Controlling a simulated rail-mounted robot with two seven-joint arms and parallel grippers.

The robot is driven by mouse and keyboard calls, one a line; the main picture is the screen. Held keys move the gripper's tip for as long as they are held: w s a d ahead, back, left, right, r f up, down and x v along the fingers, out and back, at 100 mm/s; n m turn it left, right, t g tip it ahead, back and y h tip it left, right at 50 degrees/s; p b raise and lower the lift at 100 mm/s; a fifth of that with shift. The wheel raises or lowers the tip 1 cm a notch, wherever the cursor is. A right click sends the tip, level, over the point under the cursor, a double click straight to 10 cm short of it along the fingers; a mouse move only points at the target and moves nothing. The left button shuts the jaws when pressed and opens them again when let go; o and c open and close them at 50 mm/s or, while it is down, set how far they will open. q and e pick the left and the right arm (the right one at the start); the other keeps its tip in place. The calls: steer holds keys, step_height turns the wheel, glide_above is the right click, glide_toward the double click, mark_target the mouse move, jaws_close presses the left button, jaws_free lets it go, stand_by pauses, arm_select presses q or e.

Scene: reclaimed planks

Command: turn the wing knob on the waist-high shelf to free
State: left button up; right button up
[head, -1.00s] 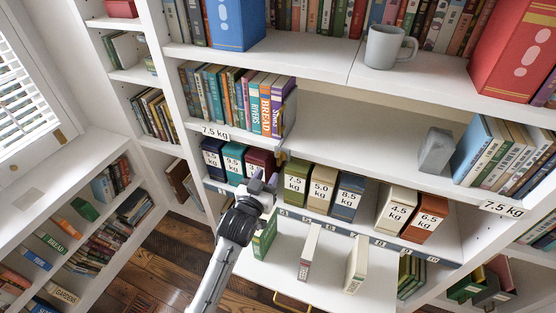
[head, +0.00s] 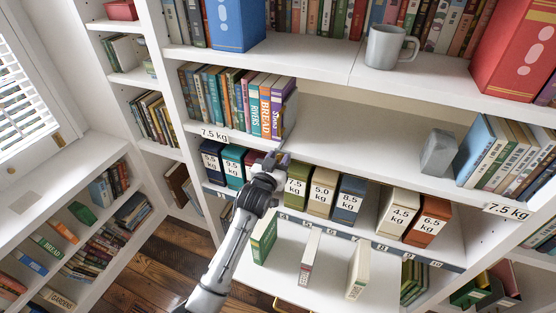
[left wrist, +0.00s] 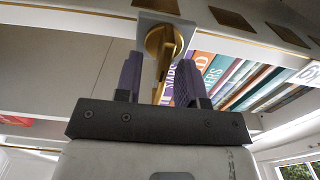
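The fingers stand apart with gaps visible on both sides of the wing. In the head view my left gripper (head: 278,160) is at the front edge of the waist-high shelf (head: 350,146), near the bookend of the left book row. The knob cannot be made out there. My right gripper is not in view.
Books (head: 240,102) stand on the shelf just above my gripper. Labelled weight boxes, including a green one (head: 297,187), stand close below and to the right. A grey bookend (head: 437,152) and leaning books are at the right. The shelf's middle is bare.

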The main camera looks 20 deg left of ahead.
arm_select(q)
steer(key=shift+c, duration=0.3)
jaws_close()
steer(key=shift+d+r+m+p, duration=0.1)
steer(key=shift+r+m+p, duration=0.05)
steer(key=shift+m+p, duration=0.7)
steer(key=shift+d+m+p, duration=0.1)
steer(key=shift+m+p, duration=0.55)
steer(key=shift+p, duration=0.15)
steer(key=m+p, duration=0.1)
steer(key=m, duration=0.4)
steer(key=d+f+m+p, duration=0.1)
steer(key=m, duration=0.4)
steer(key=f+m+p, duration=0.1)
steer(key=m, duration=0.3)
steer(key=shift+d+f+m+p, duration=0.1)
steer(key=shift+d+m+p, duration=0.1)
steer(key=shift+m+p, duration=0.2)
